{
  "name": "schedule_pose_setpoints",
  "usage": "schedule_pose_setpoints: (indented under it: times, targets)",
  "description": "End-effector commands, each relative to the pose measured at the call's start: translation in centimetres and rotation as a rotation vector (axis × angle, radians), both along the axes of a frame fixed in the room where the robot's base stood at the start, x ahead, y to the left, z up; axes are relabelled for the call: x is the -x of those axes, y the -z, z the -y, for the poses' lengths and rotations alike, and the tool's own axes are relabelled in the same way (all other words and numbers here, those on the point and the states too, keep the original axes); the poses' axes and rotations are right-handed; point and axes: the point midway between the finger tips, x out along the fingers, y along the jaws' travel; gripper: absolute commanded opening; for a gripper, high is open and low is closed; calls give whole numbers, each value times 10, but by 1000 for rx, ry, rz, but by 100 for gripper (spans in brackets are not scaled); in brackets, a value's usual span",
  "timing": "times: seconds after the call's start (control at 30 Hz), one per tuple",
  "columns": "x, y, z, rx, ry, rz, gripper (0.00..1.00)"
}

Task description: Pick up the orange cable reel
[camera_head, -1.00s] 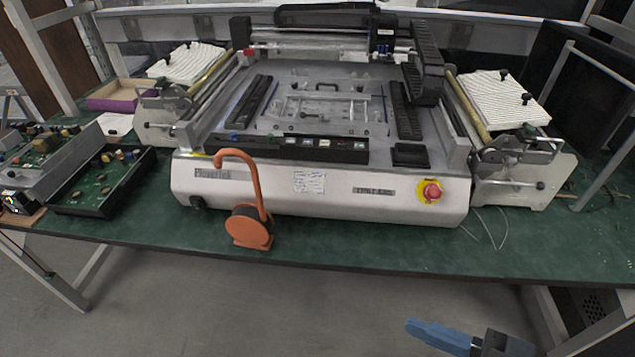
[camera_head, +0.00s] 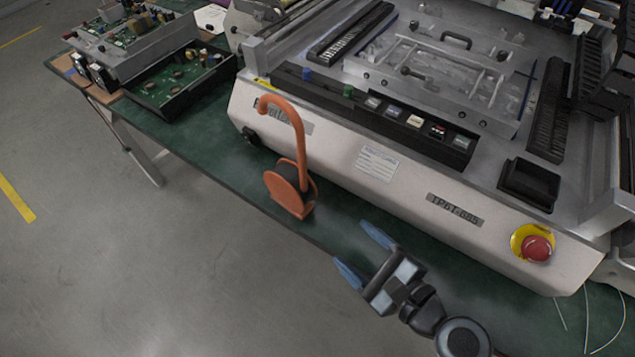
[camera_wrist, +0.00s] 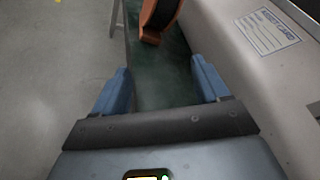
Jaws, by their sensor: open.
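The orange cable reel (camera_head: 293,194) stands upright near the front edge of the green table, with a tall hooked handle rising above its dark drum. In the wrist view the lower part of the reel (camera_wrist: 151,36) shows at the top, ahead of the fingers and cut off by the frame. My gripper (camera_head: 362,254) is open and empty, its blue fingers spread. It is to the right of the reel and nearer the camera, apart from it. In the wrist view my gripper (camera_wrist: 161,88) has green table and grey floor beyond its fingers.
A large white machine (camera_head: 390,185) with a red stop button (camera_head: 537,248) stands close behind the reel. An open black box with a circuit board (camera_head: 180,85) lies on the table at the left. The green table strip (camera_head: 225,160) is narrow; open floor lies in front.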

Motion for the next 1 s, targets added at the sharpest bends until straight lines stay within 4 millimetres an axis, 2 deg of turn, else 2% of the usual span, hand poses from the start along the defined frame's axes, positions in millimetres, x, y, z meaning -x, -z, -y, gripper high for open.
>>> schedule_pose_setpoints:
  times: [0.03,0.1,0.2,0.3,0.5,0.77,1.0]
  targets:
    - [-19,-5,-13,-116,-20,-28,74]
    - [-39,-14,-29,-276,-51,-82,74]
    - [-60,-29,-46,-451,-93,-144,74]
    - [-70,-39,-55,-556,-123,-185,74]
    - [-82,-47,-67,-622,-147,-213,74]
    - [-101,-46,-85,-620,-144,-212,74]
    - [-128,-44,-106,-620,-144,-211,74]
